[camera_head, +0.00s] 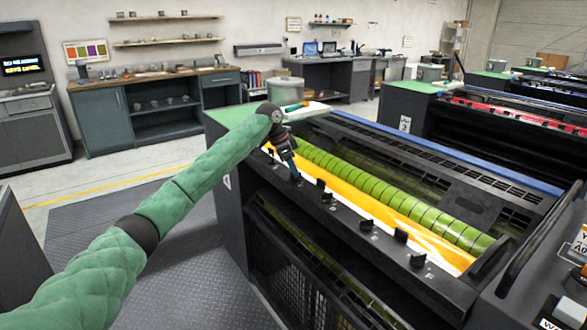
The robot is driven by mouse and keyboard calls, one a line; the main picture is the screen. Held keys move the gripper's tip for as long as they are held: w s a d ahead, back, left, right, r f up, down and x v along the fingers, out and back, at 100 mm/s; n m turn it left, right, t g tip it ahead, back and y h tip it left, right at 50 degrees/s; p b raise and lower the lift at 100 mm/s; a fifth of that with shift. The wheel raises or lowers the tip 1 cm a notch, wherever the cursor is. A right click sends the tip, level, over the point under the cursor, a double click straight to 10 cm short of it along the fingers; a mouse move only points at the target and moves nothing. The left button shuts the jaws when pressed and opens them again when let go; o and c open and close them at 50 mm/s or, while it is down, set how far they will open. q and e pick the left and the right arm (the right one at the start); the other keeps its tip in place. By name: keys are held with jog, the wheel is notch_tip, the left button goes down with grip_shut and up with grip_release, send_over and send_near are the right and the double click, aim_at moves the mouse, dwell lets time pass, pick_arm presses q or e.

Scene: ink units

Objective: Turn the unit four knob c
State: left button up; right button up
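The nearest ink unit (262,200) is a black press unit with yellow ink and a green-yellow roller (400,205). Its dark front rail carries a row of small black knobs, among them one mid-row knob (366,225) and one farther right (417,260). The letters and unit number are too small to read, so I cannot tell which knob is c. My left arm reaches in from the left, and my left gripper (291,166) points down at the far left end of the knob row. Its fingers are dark and small, and whether they touch a knob is unclear. My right gripper is out of view.
A green-topped unit with red ink (515,112) stands behind, with more units beyond. A dark panel with labels (552,285) stands close at the lower right. Cabinets and a workbench (155,105) line the back wall. A grey floor mat (130,230) lies left of the unit.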

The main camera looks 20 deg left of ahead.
pick_arm(q)
jog(key=shift+w+d+f, duration=0.15)
jog(key=shift+d+f, duration=0.1)
jog(key=shift+f, duration=0.3)
grip_shut()
